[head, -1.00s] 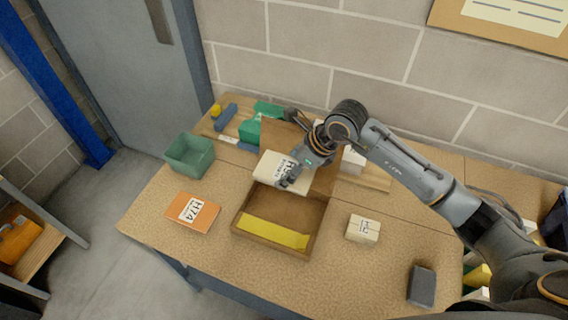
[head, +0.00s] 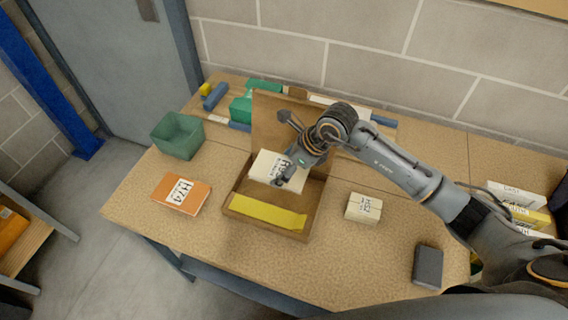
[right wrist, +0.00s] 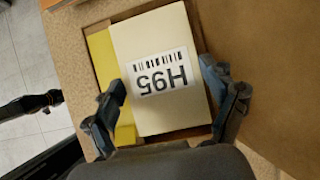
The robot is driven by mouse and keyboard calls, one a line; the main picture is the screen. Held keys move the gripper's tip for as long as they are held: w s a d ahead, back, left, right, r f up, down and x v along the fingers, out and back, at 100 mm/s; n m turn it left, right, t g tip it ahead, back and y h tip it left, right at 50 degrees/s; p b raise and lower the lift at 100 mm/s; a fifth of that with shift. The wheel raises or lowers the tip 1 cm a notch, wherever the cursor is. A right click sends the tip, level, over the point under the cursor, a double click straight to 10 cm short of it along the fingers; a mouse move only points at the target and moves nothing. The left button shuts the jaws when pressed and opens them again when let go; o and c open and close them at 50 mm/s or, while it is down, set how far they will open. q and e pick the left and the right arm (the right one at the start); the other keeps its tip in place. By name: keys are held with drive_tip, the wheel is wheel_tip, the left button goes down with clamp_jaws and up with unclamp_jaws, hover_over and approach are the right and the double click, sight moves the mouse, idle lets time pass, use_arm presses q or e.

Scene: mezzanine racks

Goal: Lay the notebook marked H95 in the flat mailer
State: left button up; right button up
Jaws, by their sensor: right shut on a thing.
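The cream notebook marked H95 (head: 267,166) is in my right gripper (head: 286,179), over the rear part of the open brown flat mailer (head: 262,229). In the right wrist view the notebook (right wrist: 150,35) lies between the two fingers of the gripper (right wrist: 163,80), its H95 label facing the camera. The mailer's walls show around it there. I cannot tell whether the notebook touches the mailer's floor. The mailer's lid (head: 270,118) stands up at the back, and a yellow strip (head: 265,214) lies along its front.
An orange notebook marked H74 (head: 181,194) lies left of the mailer. A green bin (head: 178,136) stands behind it. A cream labelled block (head: 363,208) and a dark grey block (head: 428,267) lie to the right. Several small items line the table's back.

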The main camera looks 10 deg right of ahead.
drive_tip(key=shift+f+b, duration=2.95)
drive_tip(key=shift+f, duration=0.8)
drive_tip(key=o, duration=1.1)
drive_tip(key=v, duration=1.2)
